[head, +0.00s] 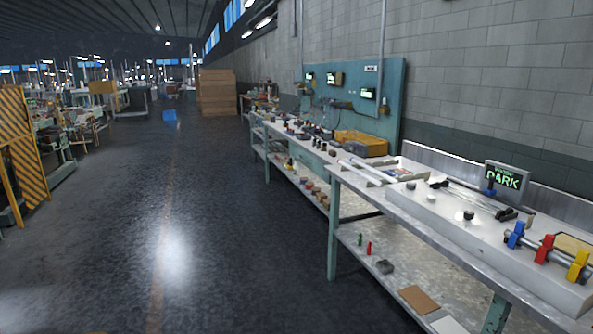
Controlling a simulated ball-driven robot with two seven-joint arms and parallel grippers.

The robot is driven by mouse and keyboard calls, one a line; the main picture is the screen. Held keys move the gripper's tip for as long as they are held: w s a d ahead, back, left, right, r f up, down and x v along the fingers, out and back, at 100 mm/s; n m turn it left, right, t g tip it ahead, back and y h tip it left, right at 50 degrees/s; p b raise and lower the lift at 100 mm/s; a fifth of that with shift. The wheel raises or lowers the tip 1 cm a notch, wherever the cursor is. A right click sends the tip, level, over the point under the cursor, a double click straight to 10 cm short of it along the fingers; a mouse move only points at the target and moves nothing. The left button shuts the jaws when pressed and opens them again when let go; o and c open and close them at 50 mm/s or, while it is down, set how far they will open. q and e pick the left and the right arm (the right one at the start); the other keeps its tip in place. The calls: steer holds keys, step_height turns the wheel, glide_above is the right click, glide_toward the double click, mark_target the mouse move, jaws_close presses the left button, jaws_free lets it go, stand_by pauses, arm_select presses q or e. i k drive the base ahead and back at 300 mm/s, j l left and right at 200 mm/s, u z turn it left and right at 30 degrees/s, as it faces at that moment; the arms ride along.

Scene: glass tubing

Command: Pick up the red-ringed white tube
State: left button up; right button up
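A long white bench (440,232) runs along the right side. Pale tube-like pieces (361,170) lie near its far left end, but they are too small to make out any red ring. A thin light tube (476,199) lies further right between dark end pieces. A grey rod passes through blue (516,235), red (545,248) and yellow (578,265) holders at the near right. I cannot tell which piece, if any, is the red-ringed white tube. Neither of my grippers is in view.
A sign reading DARK (506,179) stands at the bench's back. The lower shelf (395,262) holds small green and red items and a brown sheet (418,299). A second bench with a yellow bin (362,143) stands beyond. The dark floor (200,240) at left is clear.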

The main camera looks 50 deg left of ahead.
mark_target(373, 180)
steer(key=i+j+u, duration=0.25)
steer(key=j, duration=0.15)
steer(key=i+j+u, duration=0.15)
steer(key=j+u, duration=0.15)
steer(key=i+j+u, duration=0.25)
steer(key=j, duration=0.2)
steer(key=i+j, duration=0.4)
steer(key=z, duration=0.4)
steer(key=i+j+z, duration=0.2)
steer(key=z, duration=0.15)
steer(key=i+j+z, duration=0.1)
steer(key=j+z, duration=0.25)
steer(key=i+j+z, duration=0.15)
steer(key=z, duration=0.2)
steer(key=k+j, duration=0.05)
steer(key=j, duration=0.05)
